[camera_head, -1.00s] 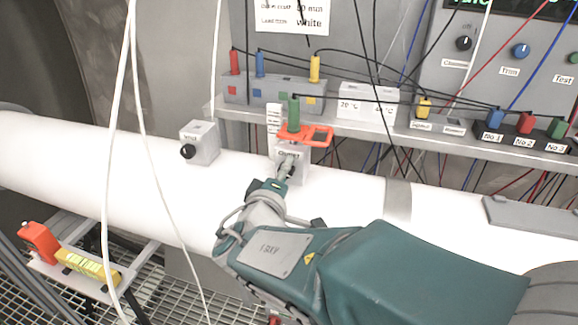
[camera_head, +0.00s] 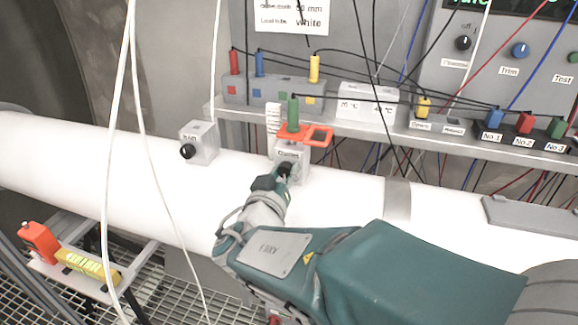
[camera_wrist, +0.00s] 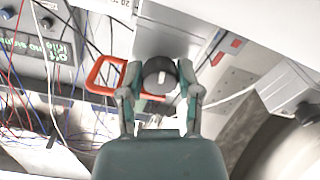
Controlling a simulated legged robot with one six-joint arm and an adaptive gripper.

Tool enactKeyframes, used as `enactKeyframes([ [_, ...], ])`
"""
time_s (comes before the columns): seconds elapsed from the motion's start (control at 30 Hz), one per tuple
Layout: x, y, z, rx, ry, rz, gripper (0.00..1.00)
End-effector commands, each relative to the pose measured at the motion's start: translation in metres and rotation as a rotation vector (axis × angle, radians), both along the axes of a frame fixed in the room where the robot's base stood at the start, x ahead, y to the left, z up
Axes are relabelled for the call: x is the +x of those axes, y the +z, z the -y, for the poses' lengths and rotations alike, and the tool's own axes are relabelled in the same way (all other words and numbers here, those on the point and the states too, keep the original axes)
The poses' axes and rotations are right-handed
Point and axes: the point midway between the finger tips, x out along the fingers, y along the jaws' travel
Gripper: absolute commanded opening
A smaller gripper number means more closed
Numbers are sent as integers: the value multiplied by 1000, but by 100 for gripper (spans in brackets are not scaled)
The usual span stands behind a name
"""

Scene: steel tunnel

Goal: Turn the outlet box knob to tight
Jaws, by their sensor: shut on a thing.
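The outlet box (camera_head: 289,152) is a small grey box on the white pipe. Its black round knob (camera_wrist: 158,77) has a white mark and faces my wrist camera. My gripper (camera_wrist: 160,92) has one finger on each side of the knob and is closed on it. In the head view my gripper (camera_head: 284,171) meets the box's front face, and the fingers partly hide the knob. The knob's white mark points roughly up and down in the wrist view.
The inlet box (camera_head: 203,143), with a black knob, is to the left on the pipe. White cables (camera_head: 137,100) hang at left. A shelf with plugs and wires (camera_head: 350,124) runs behind.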

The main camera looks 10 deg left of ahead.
Motion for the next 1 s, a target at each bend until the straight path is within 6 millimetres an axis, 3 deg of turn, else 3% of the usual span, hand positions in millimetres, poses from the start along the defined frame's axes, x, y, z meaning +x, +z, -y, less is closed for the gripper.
enactKeyframes([
  [0.03, -1, -7, 0, 21, 3, -13, 0],
  [0.4, -1, -7, -1, 166, 3, -2, 0],
  [0.93, -1, -7, -1, 187, 3, 1, 0],
  [0.97, -1, -7, -1, 187, 3, 1, 58],
  [1.0, -1, -6, -1, 186, 3, 2, 76],
])
